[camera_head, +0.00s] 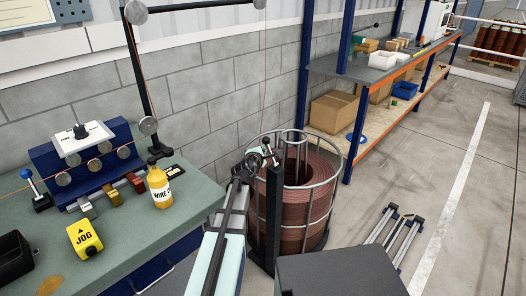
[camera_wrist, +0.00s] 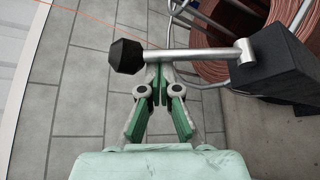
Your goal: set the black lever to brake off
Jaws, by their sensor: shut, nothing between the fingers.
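The black lever is a metal bar (camera_wrist: 195,54) with a faceted black knob (camera_wrist: 126,56) at its left end in the wrist view. Its right end joins a pivot on a dark post (camera_wrist: 275,62). In the head view the post (camera_head: 273,205) stands in front of the wire spool, with the small black knob (camera_head: 266,141) above its top. My gripper (camera_wrist: 158,82) has its green-padded fingers shut and empty. Its tips lie at the bar, just right of the knob, and the bar crosses over them in the picture. I cannot tell whether they touch. No brake marking is readable.
The copper-coloured spool (camera_head: 303,205) stands in a wire cage (camera_head: 339,180) right beside the post. A green bench (camera_head: 135,222) at left holds a blue-knobbed lever (camera_head: 26,174), a yellow bottle (camera_head: 159,187) and a yellow JOG box (camera_head: 84,238). Shelving (camera_head: 347,135) lines the wall.

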